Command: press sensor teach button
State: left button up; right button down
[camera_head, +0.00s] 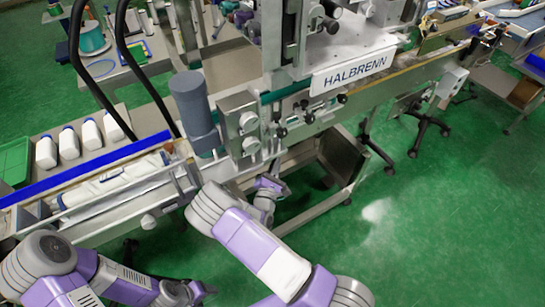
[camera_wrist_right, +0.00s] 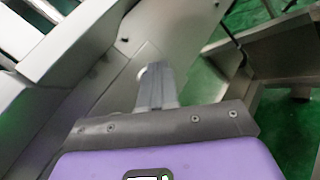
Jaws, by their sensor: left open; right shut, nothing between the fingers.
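The sleeve applicator, with its HALBRENN sign (camera_head: 350,73), stands over a conveyor in the head view. I cannot make out a sensor or its teach button in either view. My right gripper (camera_head: 272,184) is just in front of the machine's lower frame, below the grey box with knobs (camera_head: 240,124). In the right wrist view its fingers (camera_wrist_right: 154,76) are shut and empty, pointing at a bare metal panel (camera_wrist_right: 180,35); contact cannot be told. A small pale spot shows at the fingertips. My left gripper (camera_head: 202,291) is open and empty at the bottom left, away from the machine.
A dark grey cylinder (camera_head: 194,108) stands beside the grey box. A metal tray (camera_head: 342,155) hangs under the machine, right of my right gripper. Green floor (camera_head: 430,220) is clear at right.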

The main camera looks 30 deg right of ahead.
jog(key=shift+w, duration=0.45)
dwell(0.5)
jog(key=shift+s, duration=0.85)
jog(key=shift+s+d+p, duration=0.2)
jog(key=shift+s+p, duration=0.15)
jog(key=shift+s, duration=2.15)
